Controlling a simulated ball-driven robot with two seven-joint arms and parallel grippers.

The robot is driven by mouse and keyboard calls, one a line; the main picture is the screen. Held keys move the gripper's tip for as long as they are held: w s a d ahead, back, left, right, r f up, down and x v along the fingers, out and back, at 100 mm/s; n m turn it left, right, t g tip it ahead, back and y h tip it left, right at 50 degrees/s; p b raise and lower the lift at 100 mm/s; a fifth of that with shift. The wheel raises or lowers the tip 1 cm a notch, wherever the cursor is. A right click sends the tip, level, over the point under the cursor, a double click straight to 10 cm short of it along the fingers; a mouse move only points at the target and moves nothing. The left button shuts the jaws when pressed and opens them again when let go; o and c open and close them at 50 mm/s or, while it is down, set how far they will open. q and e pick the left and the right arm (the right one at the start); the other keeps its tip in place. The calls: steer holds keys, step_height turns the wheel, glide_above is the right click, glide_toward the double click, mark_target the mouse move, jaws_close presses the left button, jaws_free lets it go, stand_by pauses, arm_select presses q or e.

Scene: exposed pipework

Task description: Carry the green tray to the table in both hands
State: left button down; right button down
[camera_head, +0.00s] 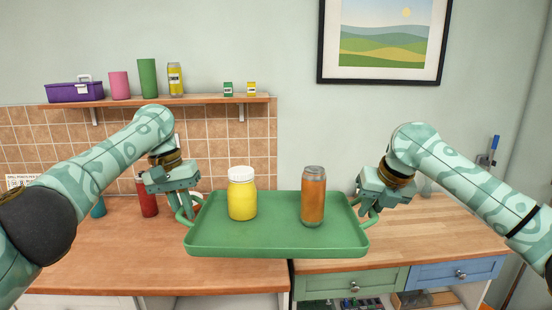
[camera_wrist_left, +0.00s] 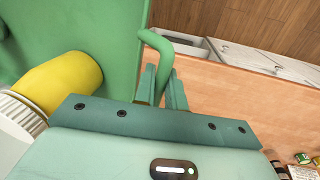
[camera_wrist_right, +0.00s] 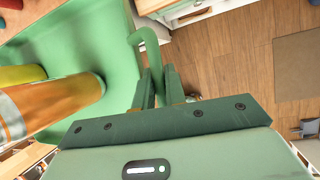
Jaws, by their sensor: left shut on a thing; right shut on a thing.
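The green tray (camera_head: 275,240) is held level in front of me, above the wooden counter. A yellow jar with a white lid (camera_head: 242,195) stands upright on its left part. An orange can (camera_head: 313,197) stands upright on its right part. My left gripper (camera_head: 187,214) is shut on the tray's left handle, which also shows in the left wrist view (camera_wrist_left: 155,45). My right gripper (camera_head: 368,212) is shut on the tray's right handle, seen in the right wrist view (camera_wrist_right: 147,45). The tray hides part of the counter.
The wooden counter (camera_head: 440,232) runs behind and below the tray, with drawers (camera_head: 440,272) under its right part. A red bottle (camera_head: 147,198) stands at its back left. A wall shelf (camera_head: 160,100) holds a purple toolbox (camera_head: 75,91) and several containers. The right counter top is mostly clear.

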arm_select(q)
steer(key=shift+s, duration=0.1)
arm_select(e)
steer(key=shift+s+r, duration=0.1)
steer(key=shift+r, duration=0.05)
